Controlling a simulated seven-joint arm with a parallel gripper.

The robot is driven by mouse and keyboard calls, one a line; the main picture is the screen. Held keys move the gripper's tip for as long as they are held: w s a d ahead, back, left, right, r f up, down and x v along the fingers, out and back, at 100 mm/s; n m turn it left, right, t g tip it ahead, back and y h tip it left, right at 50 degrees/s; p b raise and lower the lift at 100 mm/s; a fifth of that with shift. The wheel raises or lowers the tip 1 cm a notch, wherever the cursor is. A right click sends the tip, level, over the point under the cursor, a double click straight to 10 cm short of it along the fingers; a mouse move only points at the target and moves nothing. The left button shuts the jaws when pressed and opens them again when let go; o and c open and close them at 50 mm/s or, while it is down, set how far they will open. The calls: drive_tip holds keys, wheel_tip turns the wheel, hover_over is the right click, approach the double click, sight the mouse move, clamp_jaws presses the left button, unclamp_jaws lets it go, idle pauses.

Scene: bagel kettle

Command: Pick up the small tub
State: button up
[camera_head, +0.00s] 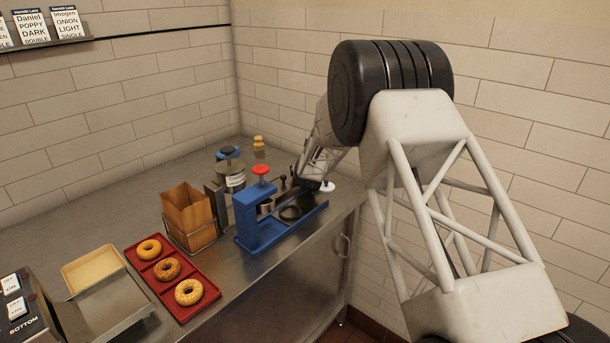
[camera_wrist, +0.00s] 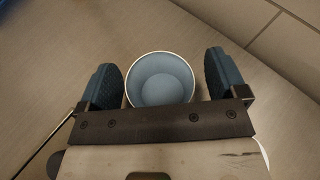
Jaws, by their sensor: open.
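The small tub (camera_wrist: 160,80) shows in the wrist view as a round cup with a pale rim and an empty blue-grey inside. It stands upright on the brown-grey counter. My gripper (camera_wrist: 163,80) is open, with one blue-padded finger on each side of the tub. The left finger is close to the tub's rim; a wider gap shows on the right. In the head view my arm reaches down behind the blue press, and its fingers and the tub cannot be made out clearly.
A blue press (camera_head: 250,215) with a red knob stands near my arm's end. A pot (camera_head: 232,180), a brown paper bag (camera_head: 187,212) and a red tray (camera_head: 199,309) of bagels are to the left. Tiled walls close off the counter's back corner.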

drive_tip(key=c, duration=1)
drive_tip(key=shift+r, duration=0.1)
wheel_tip(320, 180, up, 10)
idle(0.4)
idle(0.5)
